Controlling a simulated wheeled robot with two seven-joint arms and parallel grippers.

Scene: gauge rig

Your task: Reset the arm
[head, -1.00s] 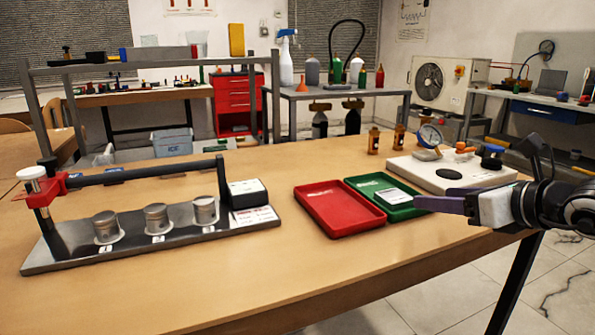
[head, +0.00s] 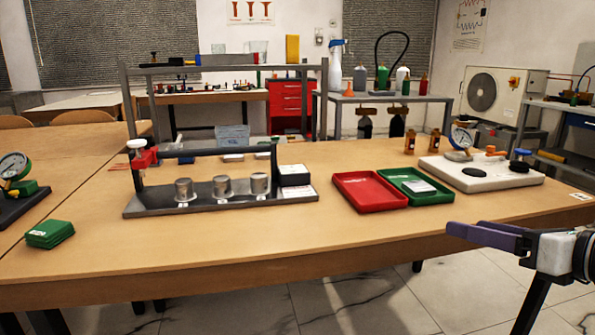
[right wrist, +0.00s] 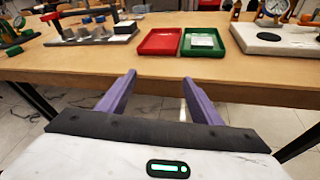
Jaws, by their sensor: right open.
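My right gripper (head: 482,236) is at the right of the head view, in front of the table's front edge. In the right wrist view its two purple fingers (right wrist: 158,95) are apart with nothing between them. The gauge rig (head: 530,172), a white base with a dial gauge and black pad, stands on the table beyond it. A metal rig (head: 225,205) with a red clamp and several weight-like cylinders stands at the left middle. The red tray (head: 372,204) and green tray (head: 440,198) lie between them, apart from the gripper. My left gripper is not in view.
The wooden table (head: 330,240) has clear space along its front. A green box (head: 50,234) and another dial gauge (head: 14,167) are at the far left. Two small amber bottles (head: 409,142) stand behind the trays. Open floor lies before the table.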

